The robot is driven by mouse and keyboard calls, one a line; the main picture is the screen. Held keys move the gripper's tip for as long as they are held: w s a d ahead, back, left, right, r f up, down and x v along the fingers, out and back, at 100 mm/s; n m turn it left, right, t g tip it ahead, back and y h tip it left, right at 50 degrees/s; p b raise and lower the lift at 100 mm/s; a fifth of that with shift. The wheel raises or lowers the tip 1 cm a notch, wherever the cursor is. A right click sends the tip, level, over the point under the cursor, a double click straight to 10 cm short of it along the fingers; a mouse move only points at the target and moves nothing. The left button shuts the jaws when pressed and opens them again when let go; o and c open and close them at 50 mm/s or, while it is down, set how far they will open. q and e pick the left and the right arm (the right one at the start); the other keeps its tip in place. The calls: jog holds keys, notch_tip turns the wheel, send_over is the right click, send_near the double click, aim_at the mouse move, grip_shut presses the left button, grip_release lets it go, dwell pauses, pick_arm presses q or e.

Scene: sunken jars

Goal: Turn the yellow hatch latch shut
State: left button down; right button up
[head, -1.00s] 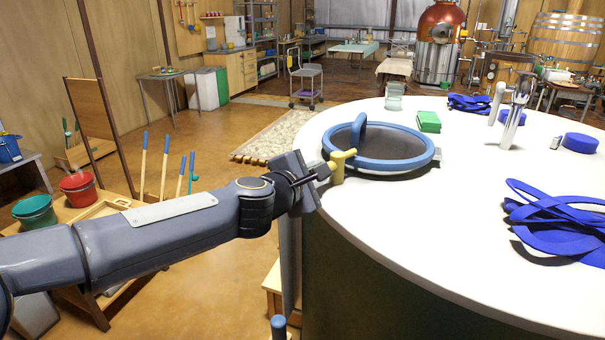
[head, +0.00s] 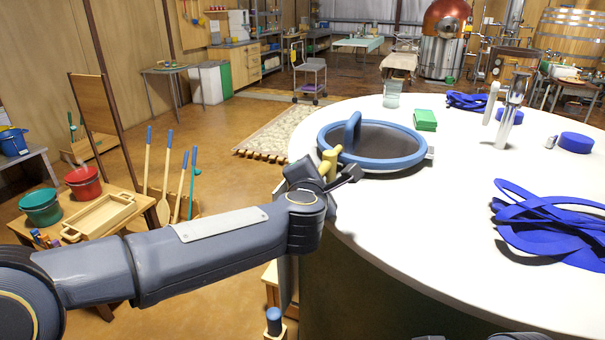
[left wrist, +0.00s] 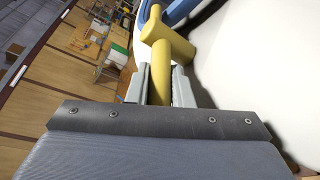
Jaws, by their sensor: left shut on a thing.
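The yellow latch (head: 328,160) stands at the near-left edge of the round blue hatch (head: 402,162) in the white vessel top. My left gripper (head: 328,180) is at the latch. In the left wrist view the yellow latch (left wrist: 162,62) runs between the two grey fingers of my left gripper (left wrist: 159,86), which is shut on it. The latch's thicker crosspiece lies beyond the fingertips, close to the blue rim (left wrist: 180,10). The latch's base is partly hidden by the gripper in the head view.
On the white top (head: 400,220) lie a green block (head: 425,120), a glass jar (head: 391,95), a metal tap (head: 508,115), blue discs and a coiled blue hose (head: 550,225). A bench with buckets stands left.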

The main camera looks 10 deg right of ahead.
pick_arm(q)
jog(key=shift+f, duration=0.1)
jog(key=c, duration=1.3)
grip_release()
jog(key=shift+s, duration=0.1)
jog(key=v, duration=0.7)
jog(key=shift+s+a+b, duration=0.15)
jog(key=shift+s+b, duration=0.15)
jog(key=shift+b, duration=0.15)
